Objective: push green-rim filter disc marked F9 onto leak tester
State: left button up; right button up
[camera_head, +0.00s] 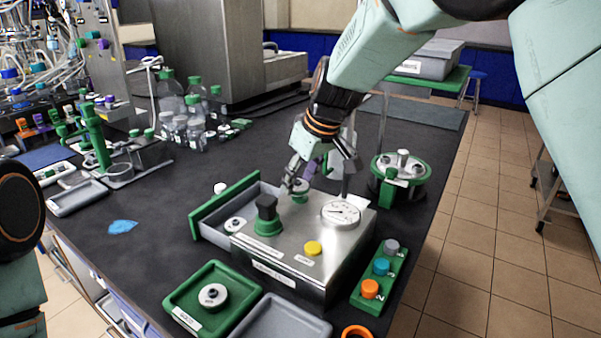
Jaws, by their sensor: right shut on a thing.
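The leak tester (330,262) is a steel box on the dark bench, with a round gauge (341,213), a yellow button (313,248) and a black knob on a green base (267,222). My right gripper (302,181) reaches down over its back edge, shut on a small green-rimmed disc (300,194). The disc is low at the tester's top, left of the gauge; whether it touches a port is hidden, and its mark is too small to read. Part of my left arm is at the left edge; its gripper is out of view.
A green-fronted drawer (226,207) stands open on the tester's left, holding a disc (235,225). In front are a green tray (183,299) with another disc and an empty grey tray (281,322). A green block with coloured caps (371,300) and a round green-rimmed device (402,167) stand right.

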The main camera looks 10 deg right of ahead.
jog(key=shift+d, duration=0.45)
jog(key=shift+a, duration=0.35)
jog(key=shift+d, duration=0.25)
pick_arm(q)
jog(key=shift+s+d+r, duration=0.15)
jog(key=shift+d+r, duration=0.05)
jog(key=shift+r, duration=0.2)
pick_arm(e)
jog(key=shift+a, duration=0.1)
pick_arm(q)
jog(key=shift+a+f, duration=0.1)
pick_arm(e)
jog(key=shift+w+a, duration=0.1)
jog(key=shift+a, duration=0.05)
pick_arm(q)
jog(key=shift+p, duration=0.3)
pick_arm(e)
jog(key=shift+d+f, duration=0.1)
jog(key=shift+d, duration=0.1)
pick_arm(q)
jog(key=shift+r, duration=0.2)
jog(key=shift+r+p, duration=0.2)
jog(key=shift+p, duration=0.1)
pick_arm(e)
jog(key=shift+a+f, duration=0.1)
